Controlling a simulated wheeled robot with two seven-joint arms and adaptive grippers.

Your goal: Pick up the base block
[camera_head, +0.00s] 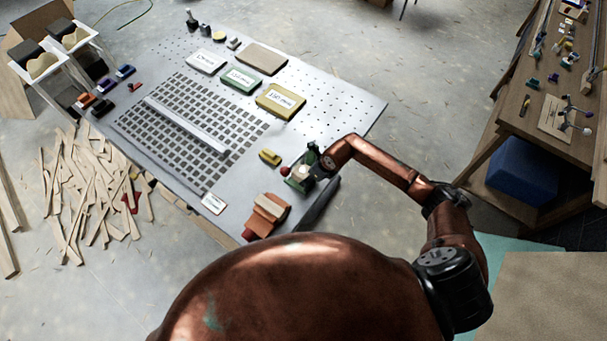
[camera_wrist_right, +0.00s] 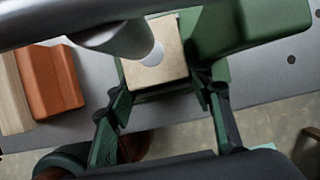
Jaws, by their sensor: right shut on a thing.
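My right gripper (camera_head: 306,168) is at the table's near right corner, its arm reaching in from the right. In the right wrist view its green fingers (camera_wrist_right: 168,84) are closed around a pale tan block (camera_wrist_right: 168,70), which I take to be the base block. The block also shows in the head view (camera_head: 299,173). A grey rod-like part with a pale round end overlaps the block in the wrist view and hides part of it. Whether the block is lifted off the surface cannot be told. My left gripper is not in view.
A large green part (camera_wrist_right: 250,30) stands beside the block. A red ball (camera_head: 284,171), a yellow block (camera_head: 270,157) and an orange-and-tan block (camera_head: 268,208) are nearby. The perforated grey table (camera_head: 345,100) has free room toward its far right; labelled trays (camera_head: 279,101) stand farther back.

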